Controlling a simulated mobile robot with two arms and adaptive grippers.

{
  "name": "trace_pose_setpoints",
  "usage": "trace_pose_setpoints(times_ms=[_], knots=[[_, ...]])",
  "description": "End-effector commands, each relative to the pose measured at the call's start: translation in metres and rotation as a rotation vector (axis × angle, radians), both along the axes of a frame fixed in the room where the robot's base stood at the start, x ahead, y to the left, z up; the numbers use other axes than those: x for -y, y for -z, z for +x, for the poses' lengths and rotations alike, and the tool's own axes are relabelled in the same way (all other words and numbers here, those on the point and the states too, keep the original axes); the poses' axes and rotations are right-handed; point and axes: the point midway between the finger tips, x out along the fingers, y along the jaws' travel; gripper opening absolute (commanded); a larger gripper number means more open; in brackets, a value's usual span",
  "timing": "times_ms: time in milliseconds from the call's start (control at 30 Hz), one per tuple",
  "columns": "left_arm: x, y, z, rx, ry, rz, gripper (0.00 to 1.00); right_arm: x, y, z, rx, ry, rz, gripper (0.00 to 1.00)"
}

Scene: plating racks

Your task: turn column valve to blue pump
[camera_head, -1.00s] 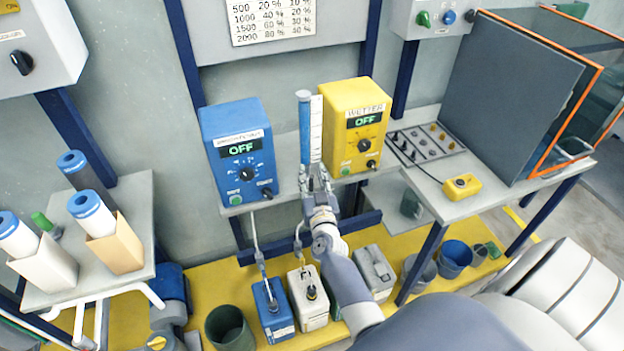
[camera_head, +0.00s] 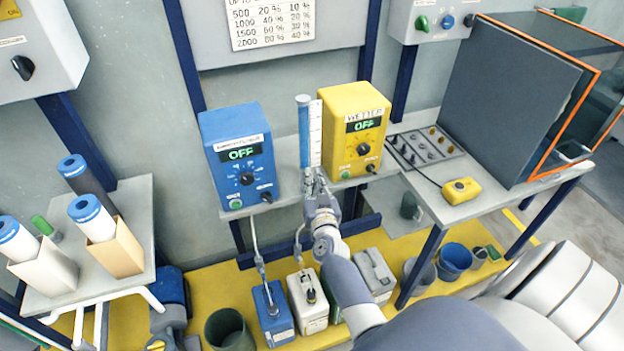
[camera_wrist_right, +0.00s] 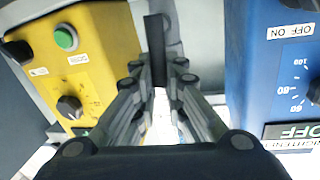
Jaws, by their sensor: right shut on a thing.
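The blue pump (camera_head: 214,158) and the yellow pump (camera_head: 336,112) marked WETTER stand on a shelf, both displays reading OFF. A clear column with blue liquid (camera_head: 303,135) and a white scale stands upright between them. My right gripper (camera_head: 315,179) is at the column's foot, shut on a dark bar, apparently the valve handle (camera_wrist_right: 157,50). In the right wrist view the fingers (camera_wrist_right: 160,90) close around that bar, with the yellow pump (camera_wrist_right: 110,45) left and the blue pump (camera_wrist_right: 245,75) right. The valve body is hidden behind the gripper. My left gripper is not seen.
A blue canister (camera_head: 274,328) and a white canister (camera_head: 310,318) with hoses stand below on the yellow floor platform. A side table (camera_head: 490,195) with a yellow box (camera_head: 461,190) is at right. A rack (camera_head: 150,265) with rolled filters is at left.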

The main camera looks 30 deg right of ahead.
Motion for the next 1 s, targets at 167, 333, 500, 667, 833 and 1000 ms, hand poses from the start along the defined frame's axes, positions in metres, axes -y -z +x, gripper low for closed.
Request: trace_pose_setpoints(times_ms=[167,333,500,667,833,1000], knots=[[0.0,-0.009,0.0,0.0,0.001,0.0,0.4,0.006,-0.001,-0.001,0.028,-0.001,0.123,0.0],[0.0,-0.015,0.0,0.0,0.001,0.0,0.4,0.013,0.002,-0.003,0.065,0.0,0.277,0.0],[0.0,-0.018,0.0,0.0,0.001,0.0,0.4,0.02,0.006,-0.005,0.102,-0.001,0.432,0.0],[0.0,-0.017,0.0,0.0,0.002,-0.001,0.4,0.025,0.011,-0.006,0.138,-0.001,0.577,0.0],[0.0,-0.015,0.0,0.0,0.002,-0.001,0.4,0.031,0.016,-0.007,0.171,-0.001,0.712,0.0],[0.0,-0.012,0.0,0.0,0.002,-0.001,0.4,0.034,0.02,-0.008,0.198,-0.001,0.819,0.0]])
